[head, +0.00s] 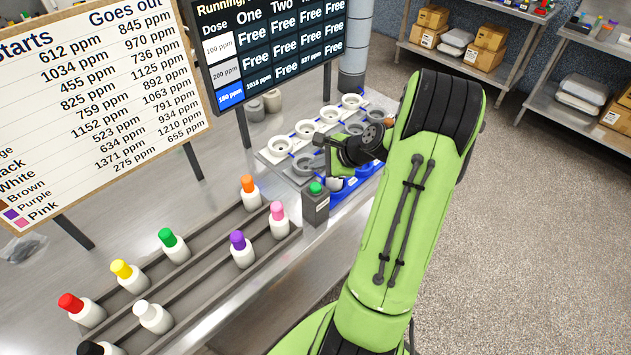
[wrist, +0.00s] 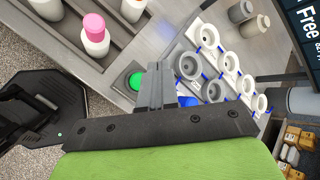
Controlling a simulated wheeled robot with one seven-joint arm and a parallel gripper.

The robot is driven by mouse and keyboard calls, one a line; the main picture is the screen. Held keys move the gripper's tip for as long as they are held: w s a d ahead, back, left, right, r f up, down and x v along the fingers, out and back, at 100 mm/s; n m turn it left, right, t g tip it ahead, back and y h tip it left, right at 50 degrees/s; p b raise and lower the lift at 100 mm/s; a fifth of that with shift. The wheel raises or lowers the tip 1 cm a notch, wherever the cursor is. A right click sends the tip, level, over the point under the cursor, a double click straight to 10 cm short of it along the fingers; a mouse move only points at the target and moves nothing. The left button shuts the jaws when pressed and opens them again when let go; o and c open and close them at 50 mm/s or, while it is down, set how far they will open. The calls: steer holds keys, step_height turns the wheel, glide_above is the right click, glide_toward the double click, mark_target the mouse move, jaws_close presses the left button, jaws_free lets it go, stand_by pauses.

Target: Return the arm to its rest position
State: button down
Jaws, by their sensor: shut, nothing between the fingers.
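My green and black arm (head: 405,190) reaches up from the bottom of the head view and bends left over the bench. My gripper (head: 322,168) is near the front edge of the ring-shaped white and grey holders (head: 305,128). In the wrist view my gripper (wrist: 158,72) has its fingers together and holds nothing. My arm hides part of the holders. I cannot tell whether the gripper touches anything.
White bottles with coloured caps, such as the pink-capped one (head: 279,218), stand in a grey rack (head: 205,220). A sign board (head: 100,100) and a dark screen (head: 270,45) rise behind. Shelves with boxes (head: 480,45) stand at the back right. The floor (head: 540,220) at right is clear.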

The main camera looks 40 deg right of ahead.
steer(key=shift+f, duration=0.15)
stand_by(0.5)
steer(key=s+a+r+n+g+h+b, duration=0.1)
steer(key=s+a+r+n+g+b, duration=0.15)
steer(key=a+n, duration=0.6)
steer(key=s+a+r+n+g+b, duration=0.15)
steer(key=a+r+n+b, duration=0.35)
steer(key=a, duration=0.6)
steer(key=s+a+n, duration=0.3)
steer(key=s+n, duration=0.2)
steer(key=s, duration=0.2)
steer(key=s+a+n+h, duration=0.1)
steer(key=s+a+n, duration=0.2)
steer(key=s+n, duration=0.3)
steer(key=shift+s+a+t, duration=0.3)
steer(key=shift+s+a, duration=0.1)
steer(key=shift+s, duration=0.6)
stand_by(2.6)
